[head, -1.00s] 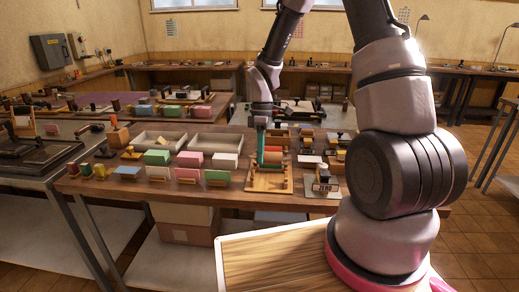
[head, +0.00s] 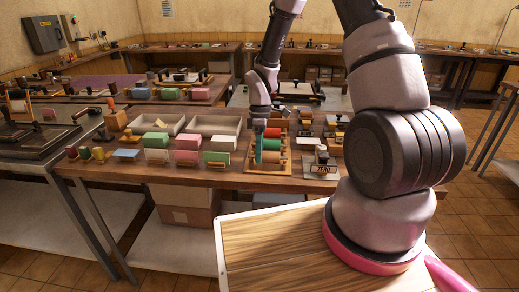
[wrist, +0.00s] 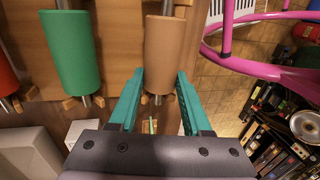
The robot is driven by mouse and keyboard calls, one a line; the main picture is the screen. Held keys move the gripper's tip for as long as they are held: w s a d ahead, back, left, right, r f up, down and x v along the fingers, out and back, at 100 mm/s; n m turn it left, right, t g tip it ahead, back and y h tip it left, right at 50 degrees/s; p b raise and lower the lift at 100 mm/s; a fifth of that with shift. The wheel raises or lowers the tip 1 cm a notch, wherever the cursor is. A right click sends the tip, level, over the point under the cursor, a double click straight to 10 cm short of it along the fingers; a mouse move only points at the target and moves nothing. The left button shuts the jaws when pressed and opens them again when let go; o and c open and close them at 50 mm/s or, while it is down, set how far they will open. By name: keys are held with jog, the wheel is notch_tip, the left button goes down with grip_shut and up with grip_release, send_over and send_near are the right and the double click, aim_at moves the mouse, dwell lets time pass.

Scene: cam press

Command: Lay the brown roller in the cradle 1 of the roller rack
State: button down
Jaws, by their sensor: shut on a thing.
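The roller rack (head: 250,170), a light wooden frame, stands at the front of the work table. In the head view it bears a red roller (head: 272,133) and a green roller (head: 270,145). The brown roller (head: 270,157) is at the front place beside the green one. The wrist view shows the brown roller (wrist: 172,50) parallel to the green roller (wrist: 70,50). My gripper (wrist: 160,85) is shut on the brown roller, its teal fingers on either side of the near end. I cannot tell whether the roller's shaft rests in the cradle.
A plate marked ZERO (head: 320,169) stands right of the rack. Pink, white and green blocks (head: 187,142) and grey trays (head: 214,125) lie to the left. The wrist view shows the floor and a pink frame (wrist: 270,68) past the table edge.

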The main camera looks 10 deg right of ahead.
jog(key=shift+f, duration=0.1)
jog(key=shift+c, duration=1.4)
grip_release()
jog(key=v, duration=1.1)
jog(key=shift+f, duration=0.1)
